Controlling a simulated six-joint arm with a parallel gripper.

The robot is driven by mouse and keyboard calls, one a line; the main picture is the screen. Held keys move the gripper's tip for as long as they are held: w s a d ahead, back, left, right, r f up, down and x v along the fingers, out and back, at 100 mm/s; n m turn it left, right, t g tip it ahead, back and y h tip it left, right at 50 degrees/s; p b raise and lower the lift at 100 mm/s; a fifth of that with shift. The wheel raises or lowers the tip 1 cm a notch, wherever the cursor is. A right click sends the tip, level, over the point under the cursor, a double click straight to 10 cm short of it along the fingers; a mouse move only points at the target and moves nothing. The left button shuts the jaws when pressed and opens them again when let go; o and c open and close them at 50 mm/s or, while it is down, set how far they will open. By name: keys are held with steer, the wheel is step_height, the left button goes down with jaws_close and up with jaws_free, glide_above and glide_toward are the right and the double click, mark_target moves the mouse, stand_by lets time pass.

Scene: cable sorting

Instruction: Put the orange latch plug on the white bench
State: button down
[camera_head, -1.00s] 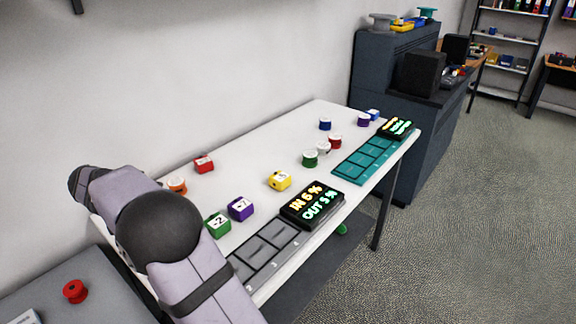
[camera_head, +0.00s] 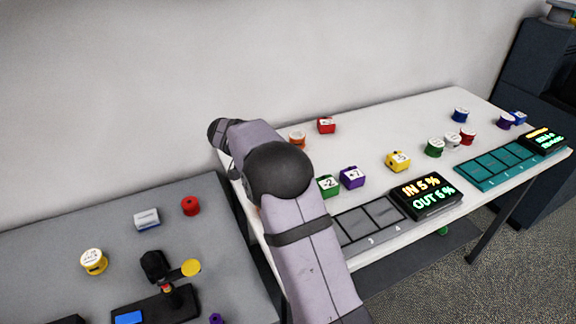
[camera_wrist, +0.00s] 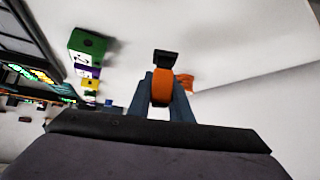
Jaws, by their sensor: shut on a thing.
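In the wrist view an orange rounded part (camera_wrist: 161,90), likely the orange latch plug, sits between the two blue-grey fingers of my gripper (camera_wrist: 162,76), which is shut on it. A black block (camera_wrist: 166,58) shows just beyond the fingertips; I cannot tell whether it belongs to the plug. More orange (camera_wrist: 185,81) shows right of the fingers. The white bench (camera_head: 400,125) lies under the arm's far end in the head view and fills much of the wrist view (camera_wrist: 225,40). My arm hides the gripper in the head view.
The grey bench (camera_head: 60,245) at left holds several items. The white bench's back middle is clear.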

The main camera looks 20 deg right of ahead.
steer(key=shift+f+p, duration=0.4)
steer(key=shift+f, duration=2.05)
steer(key=shift+f+b, duration=0.2)
steer(key=shift+b, duration=0.15)
steer(key=c, duration=1.6)
jaws_free()
steer(key=shift+r, duration=0.1)
steer(key=shift+r, duration=0.1)
steer(key=shift+r+p, duration=0.15)
steer(key=shift+p, duration=0.3)
steer(key=b+v, duration=0.2)
steer(key=v, duration=0.9)
steer(key=shift+s+a+r, duration=0.15)
steer(key=shift+s+a, duration=0.05)
steer(key=shift+a, duration=0.15)
steer(key=shift+s, duration=0.1)
